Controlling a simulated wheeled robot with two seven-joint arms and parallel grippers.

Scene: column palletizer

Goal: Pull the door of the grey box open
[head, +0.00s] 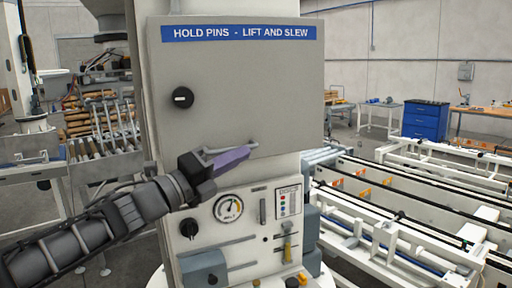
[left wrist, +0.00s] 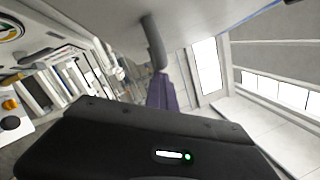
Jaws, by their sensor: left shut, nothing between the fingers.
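The grey box (head: 240,75) stands on the column with its flat door facing me, under a blue label reading "HOLD PINS - LIFT AND SLEW". A round black knob (head: 181,98) sits on the door's left part. A thin grey bar handle (head: 252,145) is at the door's lower edge. No gap around the door is visible. My left gripper (head: 234,157), with purple fingers, is shut and empty just below the handle. In the left wrist view the handle (left wrist: 153,42) rises right beside the fingertips (left wrist: 160,88); I cannot tell whether they touch. My right gripper is not in view.
Below the box is a control panel with a gauge (head: 228,207), a black knob (head: 189,228) and levers. White conveyor frames (head: 400,215) fill the right side. A blue cabinet (head: 425,120) stands far back right. A rack of rollers (head: 105,125) is at left.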

